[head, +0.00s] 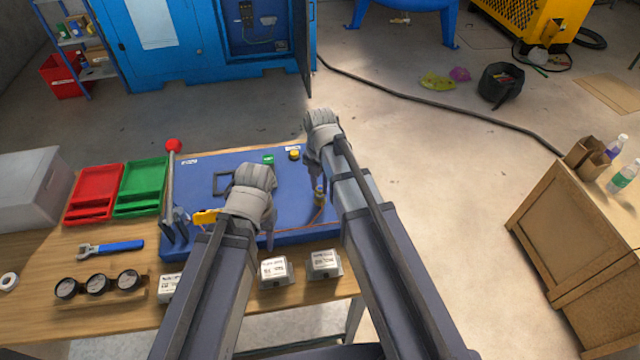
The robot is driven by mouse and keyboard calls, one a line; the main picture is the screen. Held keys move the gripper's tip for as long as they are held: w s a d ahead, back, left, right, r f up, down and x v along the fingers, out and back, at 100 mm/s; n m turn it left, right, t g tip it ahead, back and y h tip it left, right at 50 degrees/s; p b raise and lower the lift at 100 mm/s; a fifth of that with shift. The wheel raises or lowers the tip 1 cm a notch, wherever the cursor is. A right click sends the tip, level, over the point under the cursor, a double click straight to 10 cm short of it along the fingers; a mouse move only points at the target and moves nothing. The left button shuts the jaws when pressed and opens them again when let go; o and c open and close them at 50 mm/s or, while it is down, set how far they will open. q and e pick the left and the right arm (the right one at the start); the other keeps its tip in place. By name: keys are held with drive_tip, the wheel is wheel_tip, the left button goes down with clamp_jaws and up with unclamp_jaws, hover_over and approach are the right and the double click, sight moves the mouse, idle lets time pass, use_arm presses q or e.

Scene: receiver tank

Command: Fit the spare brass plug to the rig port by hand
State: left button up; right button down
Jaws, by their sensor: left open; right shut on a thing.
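The blue rig panel (205,185) lies on the wooden table, with a red-knobbed lever (172,147) at its left. My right gripper (319,197) is over the panel's right side, shut on a small brass-coloured piece (320,188) that looks like the brass plug. The piece is small and partly covered by the fingers. I cannot tell whether it touches a port; the rig port itself is not clear from here.
Red (95,192) and green (141,186) trays, a blue-handled wrench (110,247) and a gauge block (98,286) are on the left. White-labelled boxes (274,271) line the table's front. A thin copper-coloured line (300,229) crosses the panel between my grippers.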

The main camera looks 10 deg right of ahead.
drive_tip(key=m, duration=0.5)
drive_tip(key=shift+m, duration=0.3)
drive_tip(key=c, duration=0.6)
unclamp_jaws()
wheel_tip(320, 180, up, 7)
drive_tip(key=p, duration=0.7)
drive_tip(key=shift+r, duration=0.15)
